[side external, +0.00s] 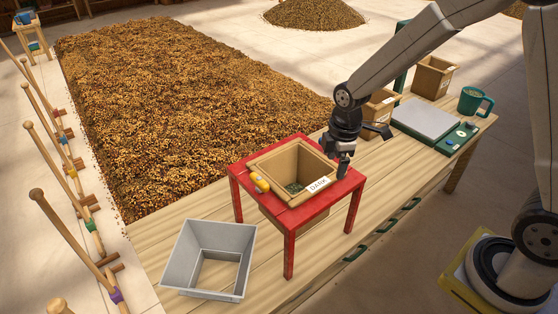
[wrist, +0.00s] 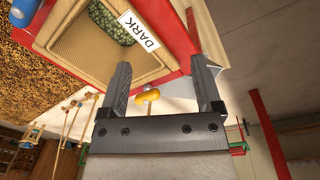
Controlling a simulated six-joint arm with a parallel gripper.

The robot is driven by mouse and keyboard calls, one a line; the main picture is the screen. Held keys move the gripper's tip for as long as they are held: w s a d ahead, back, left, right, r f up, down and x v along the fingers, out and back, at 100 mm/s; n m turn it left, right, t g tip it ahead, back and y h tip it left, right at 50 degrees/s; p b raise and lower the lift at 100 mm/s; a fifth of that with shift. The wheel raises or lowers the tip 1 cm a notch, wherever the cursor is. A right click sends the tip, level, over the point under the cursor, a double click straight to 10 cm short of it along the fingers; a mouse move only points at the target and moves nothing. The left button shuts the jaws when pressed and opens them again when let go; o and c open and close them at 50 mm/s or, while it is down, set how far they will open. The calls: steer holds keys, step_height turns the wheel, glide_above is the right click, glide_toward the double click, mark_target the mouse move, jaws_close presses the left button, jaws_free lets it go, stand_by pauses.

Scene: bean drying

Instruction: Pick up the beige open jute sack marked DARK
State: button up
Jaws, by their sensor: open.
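The beige open sack (side external: 315,163) marked DARK hangs upright in a red four-legged stand, with a layer of greenish beans inside. Its white label (side external: 319,184) is on the right-front rim. In the wrist view the sack (wrist: 70,43) fills the upper left, and its DARK label (wrist: 138,30) is readable. My gripper (side external: 344,170) is open at the sack's right corner, by the red stand. In the wrist view my gripper (wrist: 165,78) has its two fingers apart, near the sack's rim and the red edge. I cannot tell whether a finger touches the rim.
The red stand (side external: 299,214) surrounds the sack on the wooden table (side external: 180,228). A yellow object (side external: 260,182) lies on its left side. A grey open bin (side external: 181,258) stands front left. A scale (side external: 427,118), beige boxes (side external: 432,77) and a green mug (side external: 470,103) are behind right.

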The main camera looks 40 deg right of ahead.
mark_target(319, 184)
steer(key=w+n, duration=0.1)
steer(key=n, duration=0.1)
steer(key=w+f+n, duration=0.2)
steer(key=w+n, duration=0.1)
steer(key=shift+w+n+g, duration=0.1)
steer(key=shift+n+g, duration=0.2)
steer(key=shift+g, duration=0.1)
steer(key=shift+f, duration=0.2)
steer(key=shift+f, duration=1.15)
steer(key=shift+f, duration=0.1)
steer(key=shift+w+f, duration=0.15)
steer(key=shift+f, duration=2.35)
